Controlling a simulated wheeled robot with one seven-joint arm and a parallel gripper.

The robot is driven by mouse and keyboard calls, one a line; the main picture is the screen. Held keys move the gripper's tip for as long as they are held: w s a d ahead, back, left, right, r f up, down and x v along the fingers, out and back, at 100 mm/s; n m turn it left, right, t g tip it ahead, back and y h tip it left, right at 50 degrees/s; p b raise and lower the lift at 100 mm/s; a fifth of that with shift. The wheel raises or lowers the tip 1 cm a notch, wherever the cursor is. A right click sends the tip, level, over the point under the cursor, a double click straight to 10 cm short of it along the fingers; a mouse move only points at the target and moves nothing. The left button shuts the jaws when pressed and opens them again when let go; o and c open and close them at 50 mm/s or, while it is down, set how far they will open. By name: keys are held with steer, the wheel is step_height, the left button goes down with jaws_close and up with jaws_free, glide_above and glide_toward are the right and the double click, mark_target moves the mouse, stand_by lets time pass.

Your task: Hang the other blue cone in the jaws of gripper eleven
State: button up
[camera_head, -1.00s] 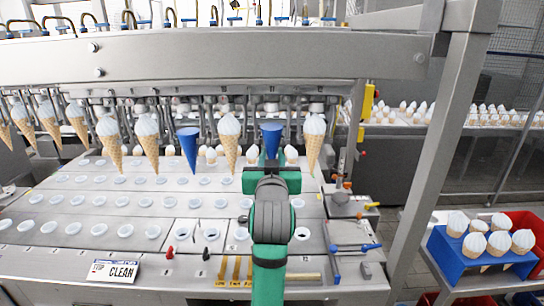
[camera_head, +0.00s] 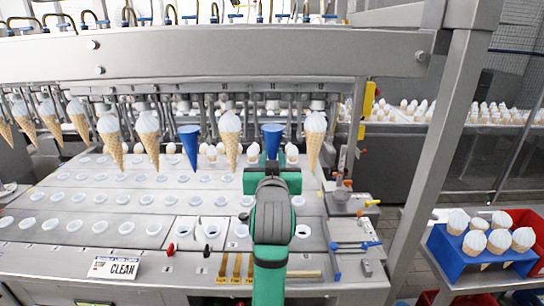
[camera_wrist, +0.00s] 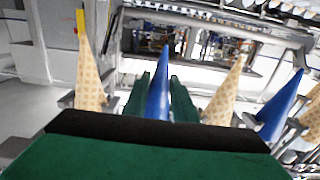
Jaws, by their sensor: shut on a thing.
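A blue cone (camera_head: 272,138) points tip down in the row of hanging cones, with its rim about level with the other blue cone's. My gripper (camera_head: 272,163) is shut on it from below and in front; the wrist view shows the cone (camera_wrist: 157,95) between my two green fingers (camera_wrist: 158,112). The machine's jaws just above its rim are small and I cannot tell whether they touch it. The other blue cone (camera_head: 189,146) hangs farther left, beyond a topped waffle cone (camera_head: 230,142). Another topped waffle cone (camera_head: 314,142) hangs just right.
A steel beam (camera_head: 220,52) crosses above the row. Below lies a plate with several white-rimmed holes (camera_head: 125,230). Handles and valves (camera_head: 352,205) stand at its right edge. A thick steel post (camera_head: 430,140) rises at right, beside a blue holder (camera_head: 455,258) with topped cones.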

steer(key=shift+f, duration=0.1)
stand_by(0.3)
steer(key=o, duration=1.3)
steer(key=s, duration=0.9)
stand_by(0.3)
steer(key=shift+f, duration=0.1)
stand_by(0.5)
